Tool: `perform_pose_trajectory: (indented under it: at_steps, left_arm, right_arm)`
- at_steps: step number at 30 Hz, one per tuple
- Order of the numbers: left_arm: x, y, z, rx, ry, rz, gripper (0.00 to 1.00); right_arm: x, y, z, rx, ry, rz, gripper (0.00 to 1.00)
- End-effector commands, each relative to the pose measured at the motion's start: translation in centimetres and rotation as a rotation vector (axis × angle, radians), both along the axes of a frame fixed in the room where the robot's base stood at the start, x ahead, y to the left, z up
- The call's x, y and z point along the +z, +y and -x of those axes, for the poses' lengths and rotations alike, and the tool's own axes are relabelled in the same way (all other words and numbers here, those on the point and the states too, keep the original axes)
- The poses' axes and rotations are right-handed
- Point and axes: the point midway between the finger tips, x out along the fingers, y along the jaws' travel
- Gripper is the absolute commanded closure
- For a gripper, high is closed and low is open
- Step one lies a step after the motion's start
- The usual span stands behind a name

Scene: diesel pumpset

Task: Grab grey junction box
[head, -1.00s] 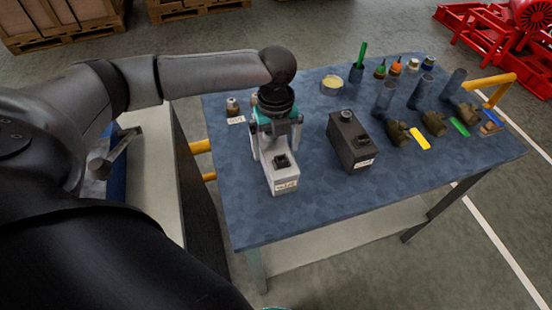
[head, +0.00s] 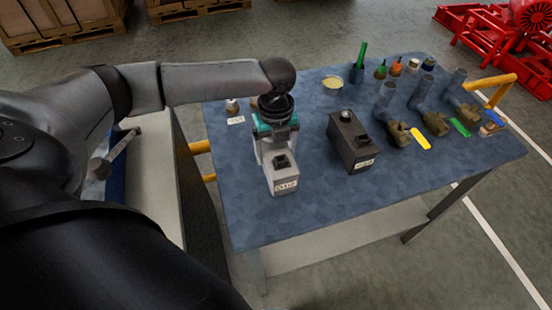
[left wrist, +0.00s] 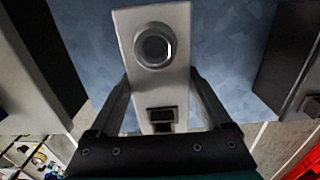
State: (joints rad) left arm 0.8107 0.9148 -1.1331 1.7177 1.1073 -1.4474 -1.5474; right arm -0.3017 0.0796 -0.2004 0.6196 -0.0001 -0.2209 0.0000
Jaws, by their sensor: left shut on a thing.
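The grey junction box (head: 284,185) is a pale box with a dark square fitting and a label on its near end. It stands near the left side of the blue-topped table (head: 330,215). My left gripper (head: 276,150) is above it, pointing down, with its fingers shut on the box's two sides. In the left wrist view the box (left wrist: 154,85) lies between the two fingers, and a round port shows on it. The gripper hides part of the box in the head view. My right gripper is not in view.
A dark box (head: 351,146) stands close to the right. Brown fittings (head: 397,133), grey pipe pieces (head: 385,97), coloured tags (head: 420,139) and a round tin (head: 333,84) are farther right and back. The table's front is clear.

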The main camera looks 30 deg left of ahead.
Motion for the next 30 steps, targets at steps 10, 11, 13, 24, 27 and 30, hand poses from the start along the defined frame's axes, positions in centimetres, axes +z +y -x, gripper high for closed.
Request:
perform_pose_trajectory:
  at_steps: [10, 11, 13, 24, 27, 30]
  left_arm:
    - [0.1, 0.0, -0.1, 0.001, -0.002, 0.001, 0.97]
    - [0.1, 0.0, -0.1, 0.001, -0.002, 0.001, 0.97]
    - [0.1, 0.0, -0.1, 0.001, -0.002, 0.001, 0.97]
    - [2.7, 0.0, -0.2, 0.0, -0.006, 0.001, 0.97]
    - [4.8, 0.0, -0.2, 0.001, -0.007, 0.002, 0.97]
    - [7.7, 0.0, -0.2, 0.0, -0.008, 0.002, 0.97]
  right_arm:
    - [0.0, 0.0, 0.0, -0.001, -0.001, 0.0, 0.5]
    - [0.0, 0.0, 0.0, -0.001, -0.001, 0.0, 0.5]
    - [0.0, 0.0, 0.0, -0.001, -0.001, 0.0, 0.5]
    - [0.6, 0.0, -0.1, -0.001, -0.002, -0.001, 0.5]
    - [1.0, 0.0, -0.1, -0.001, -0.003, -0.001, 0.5]
    - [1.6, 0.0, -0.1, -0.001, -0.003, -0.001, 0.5]
